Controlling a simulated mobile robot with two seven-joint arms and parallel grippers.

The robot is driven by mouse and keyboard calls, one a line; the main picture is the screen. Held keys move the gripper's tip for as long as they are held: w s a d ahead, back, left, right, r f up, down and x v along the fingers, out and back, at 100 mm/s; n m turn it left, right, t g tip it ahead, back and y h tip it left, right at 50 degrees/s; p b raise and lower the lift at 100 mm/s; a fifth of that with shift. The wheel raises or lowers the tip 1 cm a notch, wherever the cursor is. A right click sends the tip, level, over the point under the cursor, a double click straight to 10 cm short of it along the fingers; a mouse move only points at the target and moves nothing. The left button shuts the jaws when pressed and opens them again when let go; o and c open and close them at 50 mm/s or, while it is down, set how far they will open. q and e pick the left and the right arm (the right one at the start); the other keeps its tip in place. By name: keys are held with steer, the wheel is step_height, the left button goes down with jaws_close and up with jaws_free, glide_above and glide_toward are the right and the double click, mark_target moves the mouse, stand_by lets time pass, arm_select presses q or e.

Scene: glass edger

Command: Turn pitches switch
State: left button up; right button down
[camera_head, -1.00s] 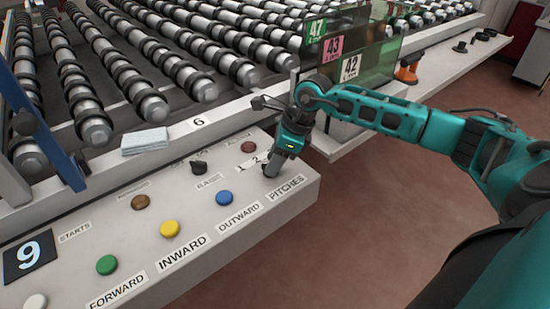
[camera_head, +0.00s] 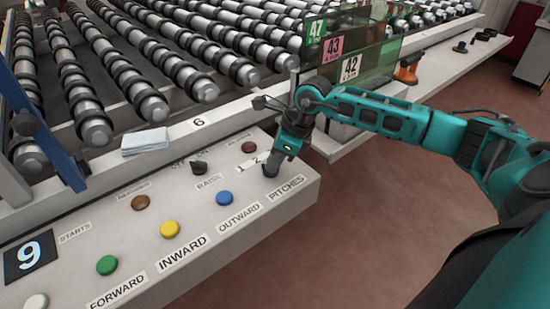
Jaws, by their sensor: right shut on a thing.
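The pitches switch is at the right end of the sloped control panel (camera_head: 190,255), beside the label PITCHES (camera_head: 286,188) and the small 1 and 2 marks. My right gripper (camera_head: 271,169) points down over it, with its fingertips at the panel surface. It is shut on the pitches switch, which the fingers mostly hide, so I cannot tell which mark the switch points to. My left gripper is not in view.
Close to the gripper are a blue button (camera_head: 224,198), a red button (camera_head: 248,147) and a black switch (camera_head: 199,167). Yellow (camera_head: 170,229) and green (camera_head: 106,265) buttons lie farther left.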

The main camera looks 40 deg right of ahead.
steer(key=m+h, duration=0.1)
steer(key=m, duration=0.2)
steer(key=shift+s+a, duration=0.1)
steer(key=m+t+h, duration=0.1)
steer(key=m, duration=0.2)
steer(key=shift+a+b, duration=0.15)
steer(key=shift+b, duration=0.2)
steer(key=shift+m+h, duration=0.3)
steer(key=shift+m, duration=0.4)
steer(key=shift+s+m, duration=0.1)
steer(key=shift+m, duration=0.2)
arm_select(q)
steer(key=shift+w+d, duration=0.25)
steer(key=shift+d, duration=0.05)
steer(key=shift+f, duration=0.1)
arm_select(e)
steer(key=c, duration=1.2)
jaws_free()
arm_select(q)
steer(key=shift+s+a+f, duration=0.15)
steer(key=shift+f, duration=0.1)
arm_select(e)
steer(key=shift+o, duration=0.2)
steer(key=shift+r, duration=0.1)
